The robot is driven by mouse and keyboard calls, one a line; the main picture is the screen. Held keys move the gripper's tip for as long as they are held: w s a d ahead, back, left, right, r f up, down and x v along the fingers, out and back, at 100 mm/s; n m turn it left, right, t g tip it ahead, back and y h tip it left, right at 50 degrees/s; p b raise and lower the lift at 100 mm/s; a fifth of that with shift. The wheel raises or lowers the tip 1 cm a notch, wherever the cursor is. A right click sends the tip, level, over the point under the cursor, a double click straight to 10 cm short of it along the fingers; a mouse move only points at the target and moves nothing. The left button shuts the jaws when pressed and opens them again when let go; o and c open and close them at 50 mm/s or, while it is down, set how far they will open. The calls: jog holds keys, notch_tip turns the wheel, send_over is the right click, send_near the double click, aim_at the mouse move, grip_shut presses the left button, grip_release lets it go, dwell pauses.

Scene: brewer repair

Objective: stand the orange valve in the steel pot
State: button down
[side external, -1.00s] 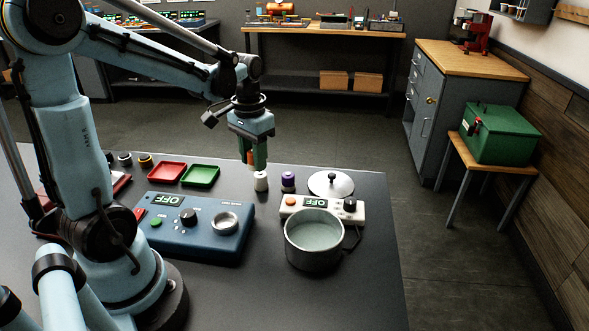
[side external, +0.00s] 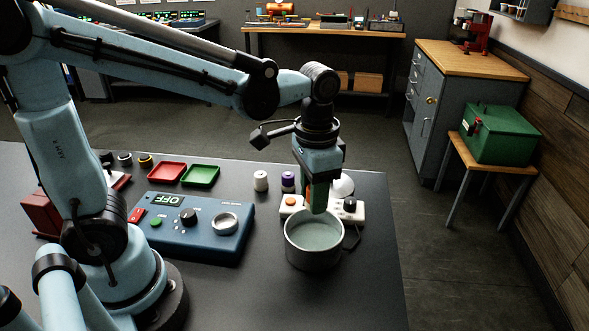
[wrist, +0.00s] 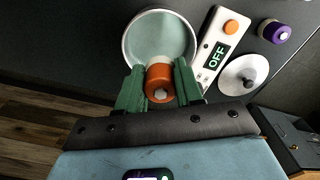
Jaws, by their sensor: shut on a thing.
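The orange valve (wrist: 160,80) is between the green fingers of my gripper (wrist: 159,86) in the wrist view, and the fingers are shut on it. In the side view my gripper (side external: 317,200) hangs just above the back rim of the steel pot, with only a sliver of orange (side external: 308,193) showing between the fingers. The steel pot (side external: 314,258) is open and holds pale, greenish contents. It also shows in the wrist view (wrist: 128,42), partly behind the valve. The valve's lower end is hidden in the side view.
A white hot-plate controller (side external: 348,215) reading OFF stands behind the pot. The lid (side external: 344,186) lies behind my gripper. White (side external: 261,181) and purple-topped (side external: 288,181) valves stand left of it. A blue console (side external: 190,226), red tray (side external: 167,172) and green tray (side external: 201,175) are further left.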

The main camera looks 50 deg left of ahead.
send_over(312, 247)
jog(key=shift+f, duration=2.1)
jog(key=shift+f, duration=0.4)
jog(key=shift+f, duration=1.3)
jog(key=shift+f, duration=1.5)
dwell(0.5)
jog(key=c, duration=0.7)
grip_release()
jog(key=shift+o, duration=0.6)
jog(key=o, duration=0.3)
jog(key=shift+r, duration=0.1)
